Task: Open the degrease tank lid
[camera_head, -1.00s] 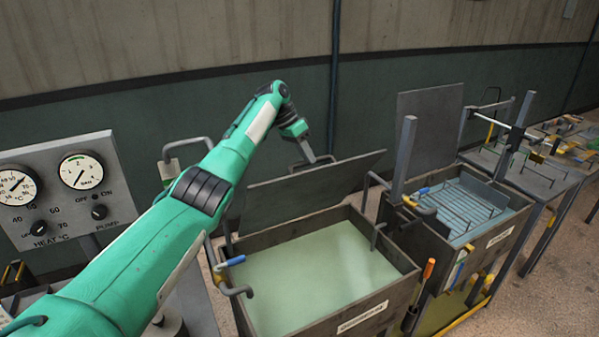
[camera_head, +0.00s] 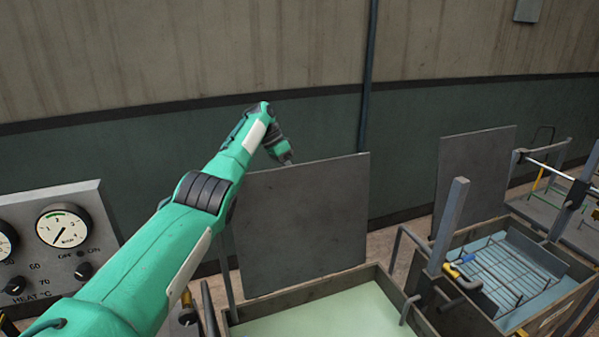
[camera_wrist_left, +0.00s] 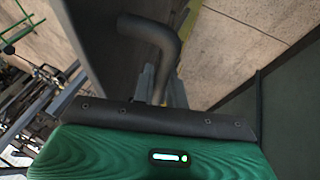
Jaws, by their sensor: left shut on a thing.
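The degrease tank lid (camera_head: 305,230) is a flat dark grey panel. It stands steeply raised, close to upright, along the back edge of the nearer tank (camera_head: 300,291), which holds pale green liquid. My left arm reaches over from the left to the lid's top edge, and its fingertips are hidden behind the lid in the head view. In the left wrist view, my left gripper (camera_wrist_left: 160,112) is shut on the lid's dark bent handle (camera_wrist_left: 155,38). The lid's surface (camera_wrist_left: 110,45) rises beside the handle there. My right gripper is out of view.
A control panel with gauges (camera_head: 62,228) stands at the left. A second tank (camera_head: 440,325) with a wire rack in blue liquid is at the right, its own lid (camera_head: 475,175) upright. A vertical pipe (camera_head: 368,75) runs up the back wall.

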